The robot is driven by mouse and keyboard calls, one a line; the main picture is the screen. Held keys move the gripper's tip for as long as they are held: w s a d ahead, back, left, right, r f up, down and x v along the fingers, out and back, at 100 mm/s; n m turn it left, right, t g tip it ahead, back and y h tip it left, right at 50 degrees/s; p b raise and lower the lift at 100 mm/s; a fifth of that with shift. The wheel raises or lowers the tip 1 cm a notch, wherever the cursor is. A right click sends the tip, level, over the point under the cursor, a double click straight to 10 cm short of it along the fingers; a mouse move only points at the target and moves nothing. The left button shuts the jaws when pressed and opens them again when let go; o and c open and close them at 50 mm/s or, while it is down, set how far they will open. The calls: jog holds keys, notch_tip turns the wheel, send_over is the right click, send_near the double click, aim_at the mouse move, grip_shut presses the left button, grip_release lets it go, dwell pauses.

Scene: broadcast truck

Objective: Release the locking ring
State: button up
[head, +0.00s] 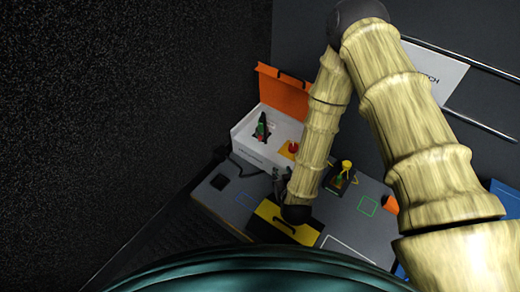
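I cannot make out a locking ring for certain in the head view; the fittings are small and my arm hides part of the bench. A white case (251,149) with a raised orange lid (284,92) holds a green-and-dark part (262,127) and a red knob (293,147) on a yellow plate. To its right, a small black device (338,183) has a yellow knob (347,165) on top. My gripper (279,184) seems to be the dark shape beside my forearm's lower end, near the white case's front. Its fingers are too small and hidden to read.
A yellow-and-black box with a handle (268,212) sits at the grey bench's (222,204) front. A green square outline (367,205) is empty. An orange object (390,204) and blue items (507,198) lie right. Dark walls and metal rails (455,55) bound the back.

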aim_at(260, 138)
jog(key=w+a+f+t+b, duration=0.1)
jog(key=w+a+t+b, duration=0.1)
jog(key=w+b, duration=0.4)
jog(key=w+a+f+t+b, duration=0.2)
jog(key=w+a+b, duration=0.1)
jog(key=w+b, duration=0.4)
jog(key=w+a+f+t+h+b, duration=0.1)
jog(key=w+a+t+b, duration=0.1)
jog(key=w+b, duration=0.4)
jog(key=shift+w+a+f+m+t+b, duration=0.25)
jog(key=shift+a+m+t+b, duration=0.05)
jog(key=shift+a+m, duration=0.15)
jog(key=shift+w+r, duration=0.15)
jog(key=shift+w, duration=0.4)
jog(key=shift+c, duration=0.2)
grip_shut()
